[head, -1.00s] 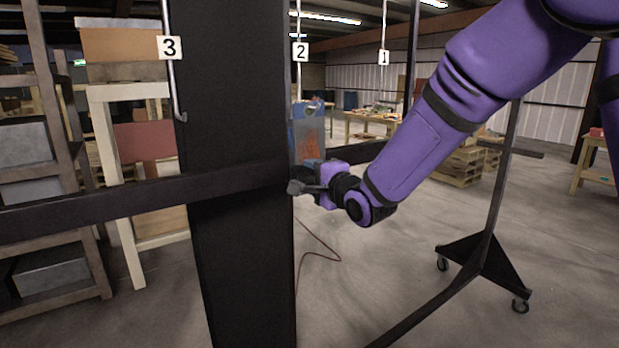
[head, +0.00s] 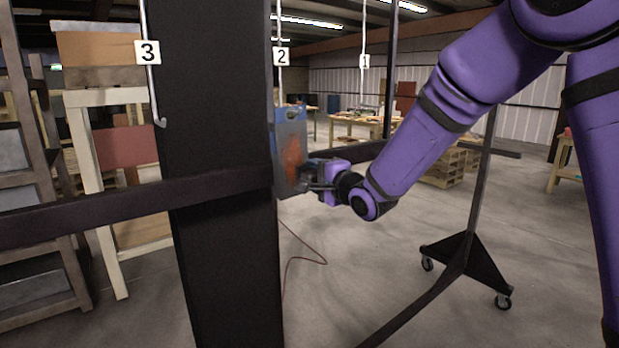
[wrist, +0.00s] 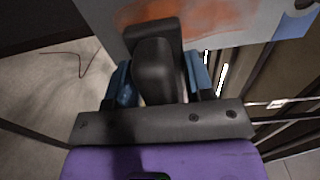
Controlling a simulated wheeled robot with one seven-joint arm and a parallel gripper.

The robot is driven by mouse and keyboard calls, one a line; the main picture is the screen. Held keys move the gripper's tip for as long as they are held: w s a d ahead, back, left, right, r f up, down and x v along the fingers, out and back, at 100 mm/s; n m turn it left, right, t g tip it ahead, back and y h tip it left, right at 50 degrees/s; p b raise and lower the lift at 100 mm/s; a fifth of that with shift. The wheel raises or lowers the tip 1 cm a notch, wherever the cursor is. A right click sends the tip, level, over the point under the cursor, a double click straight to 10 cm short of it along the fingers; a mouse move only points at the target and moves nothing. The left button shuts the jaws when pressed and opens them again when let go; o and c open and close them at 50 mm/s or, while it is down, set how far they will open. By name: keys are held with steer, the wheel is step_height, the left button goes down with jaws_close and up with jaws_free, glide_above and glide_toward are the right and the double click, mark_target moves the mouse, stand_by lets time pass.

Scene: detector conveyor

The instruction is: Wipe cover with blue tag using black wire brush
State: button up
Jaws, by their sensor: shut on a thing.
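The cover (head: 287,177) is a grey upright plate with an orange rusty patch, hanging below the number 2 sign. A blue tag (head: 290,113) is at its top; blue also shows at the cover's right corner in the wrist view (wrist: 297,22). My gripper (head: 314,176) is at the cover's lower right. In the wrist view its blue fingers (wrist: 158,85) are shut on the handle of the black wire brush (wrist: 153,66). The brush head overlaps the cover's edge beside the rust. I cannot tell whether it touches. The bristles are hidden.
A black post (head: 222,270) and a dark horizontal rail (head: 110,206) stand left of the cover, close to my gripper. A wheeled stand foot (head: 468,268) is at right. A shelf and a pale frame (head: 85,175) are at left. A thin red cable lies on the floor.

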mark_target(301, 168)
steer(key=shift+w+d, duration=0.15)
steer(key=shift+d, duration=0.05)
steer(key=shift+r, duration=0.95)
steer(key=shift+s+a, duration=0.5)
steer(key=shift+a, duration=0.3)
steer(key=shift+s+a, duration=0.5)
steer(key=shift+a, duration=0.3)
steer(key=shift+s+a, duration=0.55)
steer(key=shift+a, duration=0.25)
steer(key=shift+s+a, duration=0.55)
steer(key=shift+a, duration=0.2)
steer(key=shift+r, duration=0.95)
steer(key=shift+w+d, duration=0.75)
steer(key=shift+d, duration=0.25)
steer(key=shift+w+d, duration=0.75)
steer(key=shift+d, duration=0.3)
steer(key=shift+w+d, duration=0.75)
steer(key=shift+d, duration=0.25)
steer(key=shift+r, duration=0.9)
steer(key=shift+s+a, duration=0.7)
steer(key=shift+a, duration=0.35)
steer(key=shift+s+a, duration=0.75)
steer(key=shift+a, duration=0.3)
steer(key=shift+s+a, duration=0.7)
steer(key=shift+a, duration=0.35)
